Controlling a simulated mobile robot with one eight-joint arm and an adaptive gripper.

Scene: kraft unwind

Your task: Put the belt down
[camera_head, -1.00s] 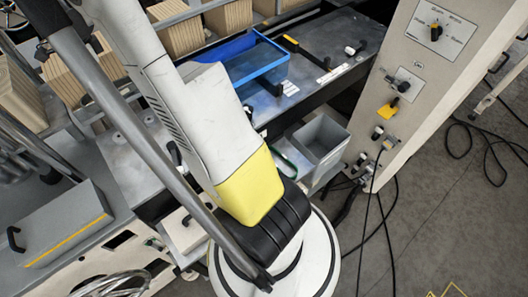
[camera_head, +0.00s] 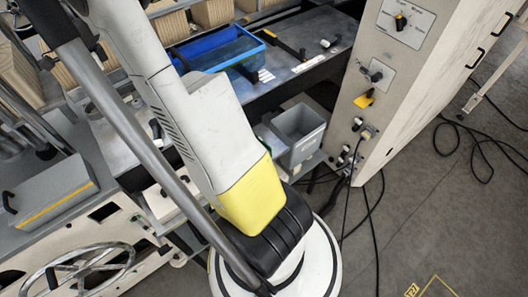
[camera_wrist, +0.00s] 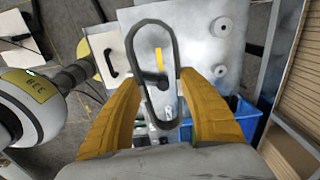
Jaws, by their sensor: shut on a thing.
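The belt (camera_wrist: 138,65) is a dark grey, elongated loop in the wrist view, standing lengthwise in the picture. My gripper (camera_wrist: 159,86) has orange-yellow fingers on either side of the belt and is shut on it. The lower part of the loop lies between the fingers. Through the loop, a pale panel with a yellow mark shows behind it. The belt and my gripper cannot be made out in the head view.
A blue tray (camera_head: 187,56) lies on the dark bench, with a grey bin (camera_head: 300,148) below. A pale control cabinet (camera_head: 405,95) stands at right, with cables on the floor beside it. A handwheel (camera_head: 80,268) is at lower left. Open floor lies at lower right.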

